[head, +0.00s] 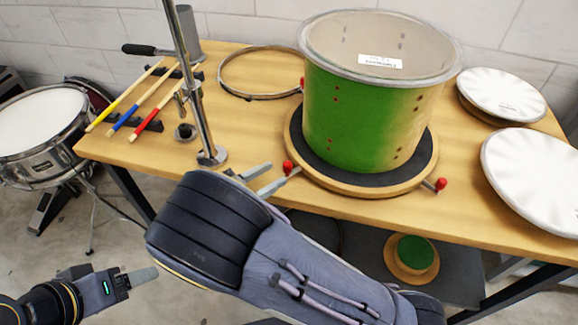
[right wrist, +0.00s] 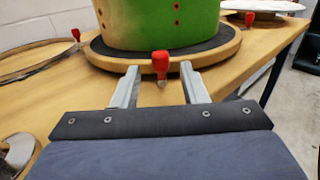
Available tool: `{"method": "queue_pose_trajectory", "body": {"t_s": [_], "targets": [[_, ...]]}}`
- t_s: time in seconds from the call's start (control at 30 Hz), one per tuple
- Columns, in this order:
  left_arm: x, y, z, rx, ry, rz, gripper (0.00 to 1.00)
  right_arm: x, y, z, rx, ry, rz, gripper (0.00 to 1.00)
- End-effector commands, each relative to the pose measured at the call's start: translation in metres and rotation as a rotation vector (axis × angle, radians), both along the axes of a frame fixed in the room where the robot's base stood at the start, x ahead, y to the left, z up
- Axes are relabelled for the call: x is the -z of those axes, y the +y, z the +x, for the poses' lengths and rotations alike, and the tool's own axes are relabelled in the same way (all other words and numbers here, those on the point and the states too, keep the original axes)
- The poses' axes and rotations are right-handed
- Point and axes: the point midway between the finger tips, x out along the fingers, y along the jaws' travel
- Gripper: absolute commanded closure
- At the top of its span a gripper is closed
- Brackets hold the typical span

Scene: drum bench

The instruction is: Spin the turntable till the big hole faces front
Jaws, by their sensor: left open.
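A green drum shell (head: 365,125) with a clear rim stands upright on a round wooden turntable (head: 360,188) with a dark top. Small dark holes show on the shell's near side; I see no clearly bigger hole. Red-tipped pegs stick out from the turntable: one at front left (head: 288,167), one at front right (head: 441,184), one at the back left (head: 302,83). My right gripper (right wrist: 159,72) is open, with its fingers either side of the front-left peg's red knob and gaps to both. My left gripper (head: 140,277) is open and empty, low at the left, off the table.
A metal stand (head: 198,95) rises left of the turntable. Drumsticks (head: 135,105) lie at the table's left, a hoop (head: 258,72) behind. White drumheads (head: 540,175) lie at the right. A snare drum (head: 40,120) stands left of the table. A green-topped round piece (head: 415,252) is below.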

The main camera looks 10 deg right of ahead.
Motion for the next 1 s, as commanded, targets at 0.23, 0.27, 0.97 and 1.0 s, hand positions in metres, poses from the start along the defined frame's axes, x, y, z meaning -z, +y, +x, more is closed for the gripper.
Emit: {"method": "queue_pose_trajectory", "body": {"t_s": [0.23, 0.27, 0.97, 1.0], "targets": [[0.000, 0.000, 0.000, 0.000, 0.000, 0.000, 0.31, 0.000, -0.037, 0.015, 0.004, 0.000, 0.003, 0.61], [0.000, 0.000, 0.000, 0.000, 0.000, 0.000, 0.31, 0.000, -0.040, 0.016, 0.003, 0.000, 0.002, 0.61], [0.000, 0.000, 0.000, 0.000, 0.000, 0.000, 0.31, 0.000, -0.050, 0.021, 0.001, 0.000, 0.004, 0.97], [0.000, 0.000, 0.000, 0.000, 0.000, 0.000, 0.31, 0.000, -0.050, 0.021, 0.001, 0.000, 0.004, 1.00]]}}
